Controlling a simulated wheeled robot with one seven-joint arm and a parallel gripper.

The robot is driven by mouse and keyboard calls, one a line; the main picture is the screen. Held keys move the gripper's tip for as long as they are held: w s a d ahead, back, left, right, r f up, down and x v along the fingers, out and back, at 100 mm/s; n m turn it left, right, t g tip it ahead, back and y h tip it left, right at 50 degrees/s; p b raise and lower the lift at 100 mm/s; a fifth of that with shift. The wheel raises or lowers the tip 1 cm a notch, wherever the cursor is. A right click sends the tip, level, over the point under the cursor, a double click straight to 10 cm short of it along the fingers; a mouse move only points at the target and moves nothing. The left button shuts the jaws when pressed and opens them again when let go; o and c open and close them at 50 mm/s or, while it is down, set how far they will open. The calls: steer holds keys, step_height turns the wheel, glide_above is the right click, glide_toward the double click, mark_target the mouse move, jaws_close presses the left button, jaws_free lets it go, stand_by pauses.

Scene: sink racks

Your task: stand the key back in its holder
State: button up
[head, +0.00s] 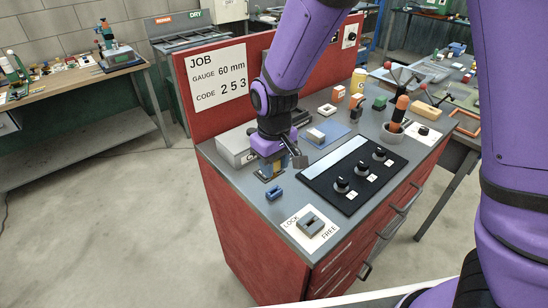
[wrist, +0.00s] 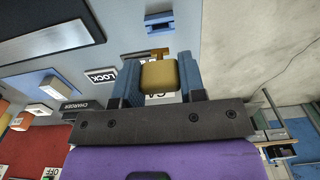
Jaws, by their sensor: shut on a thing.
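My gripper (wrist: 160,82) is shut on a yellow-tan block (wrist: 160,76), which I take to be the key. It sits between the two blue fingers. In the head view my gripper (head: 270,168) is low over the left part of the grey worktop, pointing down; the block is mostly hidden there. A small blue slotted block (head: 274,192) stands on the worktop just in front of my gripper; it also shows beyond the fingertips in the wrist view (wrist: 159,20). I cannot tell for certain which piece is the key's holder.
A grey slotted block (head: 311,224) stands on the white LOCK/FREE plate at the front corner. A black panel with several knobs (head: 350,174) lies to the right. A grey box (head: 236,148) is behind-left. The worktop's left edge is close to my gripper.

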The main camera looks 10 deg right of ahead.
steer(key=shift+f, duration=1.85)
steer(key=shift+f, duration=1.25)
stand_by(0.5)
steer(key=o, duration=1)
step_height(320, 180, up, 11)
steer(key=shift+f, duration=0.15)
